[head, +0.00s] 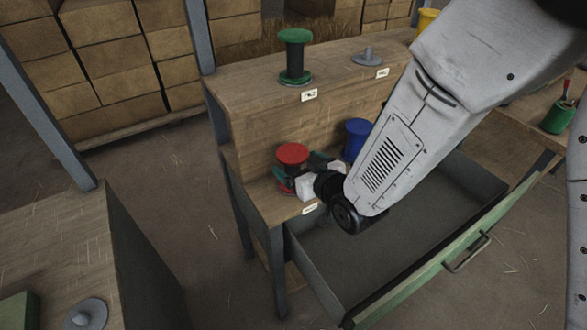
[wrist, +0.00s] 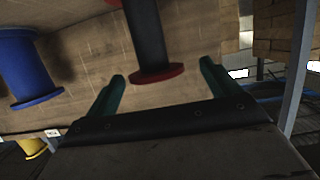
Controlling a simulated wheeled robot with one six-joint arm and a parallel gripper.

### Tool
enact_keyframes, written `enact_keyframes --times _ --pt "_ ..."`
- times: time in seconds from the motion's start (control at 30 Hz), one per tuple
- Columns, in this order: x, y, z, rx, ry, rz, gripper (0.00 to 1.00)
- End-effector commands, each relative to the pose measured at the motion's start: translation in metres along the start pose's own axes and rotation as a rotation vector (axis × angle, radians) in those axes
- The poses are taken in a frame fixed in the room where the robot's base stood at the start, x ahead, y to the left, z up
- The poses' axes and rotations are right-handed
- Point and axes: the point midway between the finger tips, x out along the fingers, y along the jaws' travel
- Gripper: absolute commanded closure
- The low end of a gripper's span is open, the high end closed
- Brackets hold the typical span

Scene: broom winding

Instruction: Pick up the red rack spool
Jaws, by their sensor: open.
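The red rack spool (head: 292,154), with red flanges and a dark core, stands upright on the lower shelf of the rack, at its left end. My gripper (head: 299,167) is open at the spool, with its teal fingers apart. In the wrist view, the spool's dark core (wrist: 147,35) and a red flange (wrist: 157,75) lie between the lines of the two open fingers of the gripper (wrist: 163,71). I cannot tell whether either finger touches it. The spool's lower part is partly hidden by my gripper in the head view.
A blue spool (head: 357,138) stands to the right on the same shelf, partly behind my arm. A green spool (head: 295,57) and an empty grey peg (head: 367,56) are on the top shelf. An open drawer (head: 430,275) juts out below my arm.

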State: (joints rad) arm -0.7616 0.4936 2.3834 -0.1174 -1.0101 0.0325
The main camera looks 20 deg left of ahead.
Motion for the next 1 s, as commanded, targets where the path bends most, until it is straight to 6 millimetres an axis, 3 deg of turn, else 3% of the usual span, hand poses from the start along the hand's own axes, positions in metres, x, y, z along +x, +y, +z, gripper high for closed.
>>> enact_keyframes --times 0.3,0.6,0.67,0.8,1.0 --pt "0.044 0.007 0.0 0.0 -0.002 0.001 0.12" --pt "0.049 0.007 0.0 0.0 -0.002 0.001 0.12" --pt "0.049 0.007 0.0 0.0 -0.002 0.001 0.26" --pt "0.049 0.007 0.0 0.0 -0.002 0.001 0.65" --pt "0.049 0.007 -0.001 0.0 -0.001 0.001 0.67"
